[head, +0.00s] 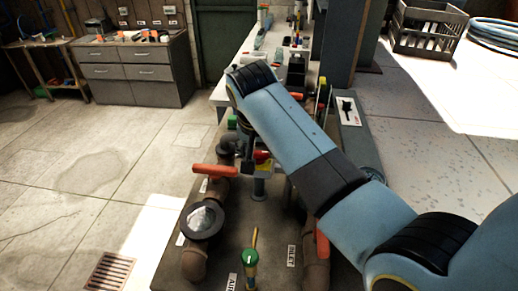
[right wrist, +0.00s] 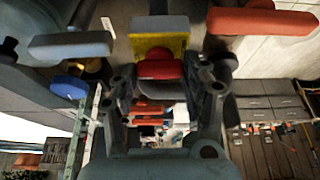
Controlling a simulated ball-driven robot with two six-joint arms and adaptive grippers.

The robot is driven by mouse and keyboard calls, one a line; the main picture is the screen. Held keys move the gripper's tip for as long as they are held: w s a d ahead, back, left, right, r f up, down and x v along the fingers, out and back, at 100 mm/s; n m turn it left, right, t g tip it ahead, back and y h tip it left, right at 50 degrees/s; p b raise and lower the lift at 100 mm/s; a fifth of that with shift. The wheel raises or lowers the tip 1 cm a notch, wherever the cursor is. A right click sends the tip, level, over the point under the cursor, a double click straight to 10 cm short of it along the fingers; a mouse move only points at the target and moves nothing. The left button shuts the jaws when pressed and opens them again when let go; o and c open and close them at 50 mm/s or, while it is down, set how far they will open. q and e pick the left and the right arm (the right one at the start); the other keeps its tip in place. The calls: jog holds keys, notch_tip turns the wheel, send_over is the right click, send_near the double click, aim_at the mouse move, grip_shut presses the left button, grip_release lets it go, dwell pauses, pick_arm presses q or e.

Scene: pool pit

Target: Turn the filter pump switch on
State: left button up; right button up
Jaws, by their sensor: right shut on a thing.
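A red switch knob on a yellow plate (head: 262,156) stands among the pipes in the head view, partly covered by my right arm. In the right wrist view the yellow plate (right wrist: 158,38) is at the top middle, with the red knob (right wrist: 160,69) just below it. My right gripper (right wrist: 166,80) has one finger on each side of the red knob and is shut on it. In the head view the right gripper (head: 250,150) is mostly hidden by the arm. My left gripper is not in view.
An orange-red valve handle (head: 212,171) is close left of the switch; it also shows in the right wrist view (right wrist: 262,21). A round gauge-like fitting (head: 203,219) and a green-topped part (head: 250,256) stand nearer. A crate (head: 427,30) is far right. The left floor is clear.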

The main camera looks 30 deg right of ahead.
aim_at(258, 153)
dwell(0.4)
jog(key=o, duration=0.9)
notch_tip(258, 153, up, 10)
jog(key=shift+r, duration=0.1)
dwell(0.4)
